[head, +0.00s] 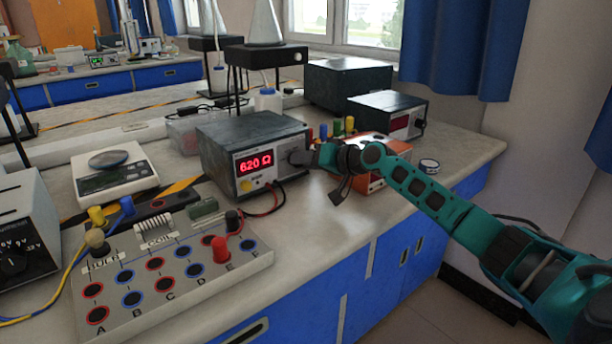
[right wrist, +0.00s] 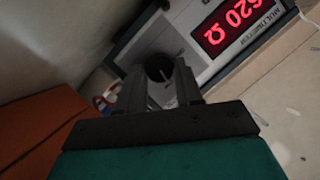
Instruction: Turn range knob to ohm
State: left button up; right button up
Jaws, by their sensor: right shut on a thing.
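The multimeter (head: 255,135) is a grey box on the bench with a red display (head: 255,162) that reads "620 Ω". The same display shows at the upper right of the right wrist view (right wrist: 236,23). The range knob (right wrist: 160,68) is round and black with a pale pointer line, on the meter's front face. My right gripper (right wrist: 157,82) is shut on the knob, with one finger on each side of it. In the head view the right gripper (head: 306,156) meets the right part of the meter's front and hides the knob. My left gripper is not in view.
An orange device (head: 368,182) stands just right of the meter, under my right arm. A circuit board with coloured sockets (head: 170,270) lies in front, with red and black leads near the meter. A scale (head: 115,172) stands at left.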

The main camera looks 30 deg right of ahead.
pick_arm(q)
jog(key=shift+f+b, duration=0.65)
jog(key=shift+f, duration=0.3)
pick_arm(e)
jog(key=shift+d+m+y, duration=0.1)
jog(key=shift+m+y, duration=0.2)
jog(key=shift+m, duration=0.4)
jog(key=o, duration=1)
jog(key=shift+o, duration=0.2)
pick_arm(q)
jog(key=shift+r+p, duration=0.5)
jog(key=shift+p, duration=0.05)
pick_arm(e)
jog(key=v, duration=1.3)
jog(key=shift+f, duration=0.25)
